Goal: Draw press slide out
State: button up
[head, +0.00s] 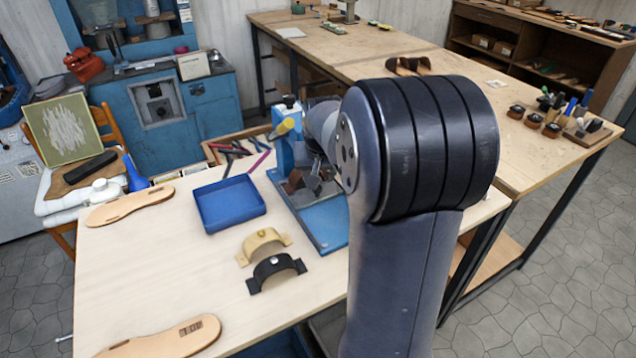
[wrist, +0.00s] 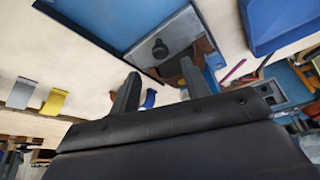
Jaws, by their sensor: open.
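The blue press (head: 285,150) stands at the back of the light wooden table, with a yellow-ended handle (head: 282,128) and a flat blue base (head: 328,232). In the wrist view a grey metal slide plate (wrist: 178,32) with a dark round knob (wrist: 160,48) lies along the blue base (wrist: 110,18). My gripper (wrist: 160,88) is open and empty. Its two fingers point towards the knob, one to each side, and appear apart from it. In the head view my arm hides part of the press, and the gripper is hard to make out among the press parts.
A blue tray (head: 236,223) sits left of the press. A beige strap (head: 263,243) and a black strap (head: 277,268) lie in front. Tan soles (head: 130,206) lie on the left. Coloured tools (head: 236,150) lie behind the tray. The table's left middle is clear.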

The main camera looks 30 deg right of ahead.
aim_at(318, 188)
jog(key=shift+p+x, duration=0.35)
jog(key=shift+x, duration=2.7)
jog(key=shift+c, duration=0.5)
grip_shut()
